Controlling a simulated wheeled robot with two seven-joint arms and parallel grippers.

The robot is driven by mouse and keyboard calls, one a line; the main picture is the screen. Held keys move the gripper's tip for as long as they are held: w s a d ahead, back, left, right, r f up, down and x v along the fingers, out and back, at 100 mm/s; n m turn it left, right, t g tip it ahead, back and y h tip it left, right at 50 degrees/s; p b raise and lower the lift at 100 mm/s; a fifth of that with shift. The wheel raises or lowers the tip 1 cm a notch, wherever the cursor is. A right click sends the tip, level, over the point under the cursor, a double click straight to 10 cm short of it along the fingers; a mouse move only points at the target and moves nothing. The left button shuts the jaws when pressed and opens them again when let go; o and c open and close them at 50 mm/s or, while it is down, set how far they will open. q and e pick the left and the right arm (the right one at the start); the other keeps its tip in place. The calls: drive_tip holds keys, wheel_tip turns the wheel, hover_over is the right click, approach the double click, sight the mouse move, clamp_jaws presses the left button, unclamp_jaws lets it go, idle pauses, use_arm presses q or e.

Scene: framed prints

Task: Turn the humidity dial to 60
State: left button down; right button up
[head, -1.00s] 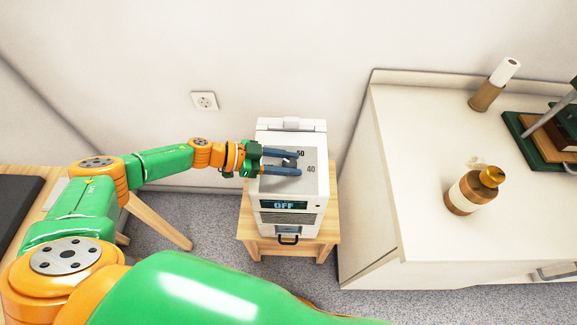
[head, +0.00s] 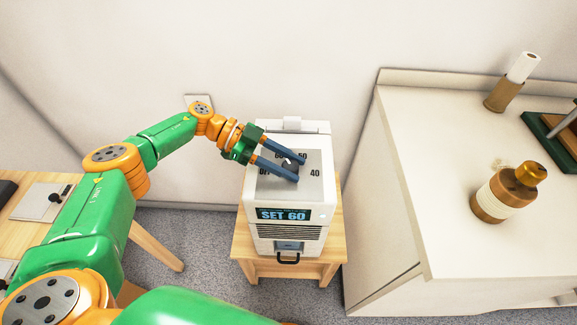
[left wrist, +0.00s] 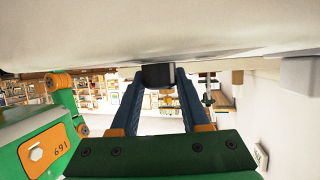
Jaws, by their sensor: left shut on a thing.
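The white humidifier (head: 257,186) stands on a small wooden stool. Its top panel has a dark dial with OFF, 40, 50 and 60 marked around it. The display (head: 284,215) on its front reads SET 60. My left gripper (head: 298,170) comes in from the upper left over the top panel, its two blue fingers on either side of the dial (head: 289,168). In the left wrist view the dark dial (left wrist: 158,75) sits between the fingertips, and the fingers are shut on it. The fingers partly hide the dial. My right gripper is not in view.
The wooden stool (head: 331,237) bears the humidifier. A white counter (head: 430,150) to the right holds a brown bottle (head: 507,194), a paper roll (head: 513,82) and a green-based item (head: 550,137). A wooden table (head: 75,184) is at left.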

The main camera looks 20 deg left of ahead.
sight(286, 163)
use_arm(q)
drive_tip(key=c, duration=0.6)
unclamp_jaws()
drive_tip(key=shift+d, duration=0.1)
drive_tip(key=shift+o, duration=1.1)
drive_tip(key=shift+d, duration=0.1)
drive_tip(key=b+v, duration=0.3)
drive_tip(key=v, duration=0.3)
drive_tip(key=shift+a, duration=0.4)
drive_tip(key=shift+a+r, duration=0.1)
drive_tip(key=shift+r, duration=0.1)
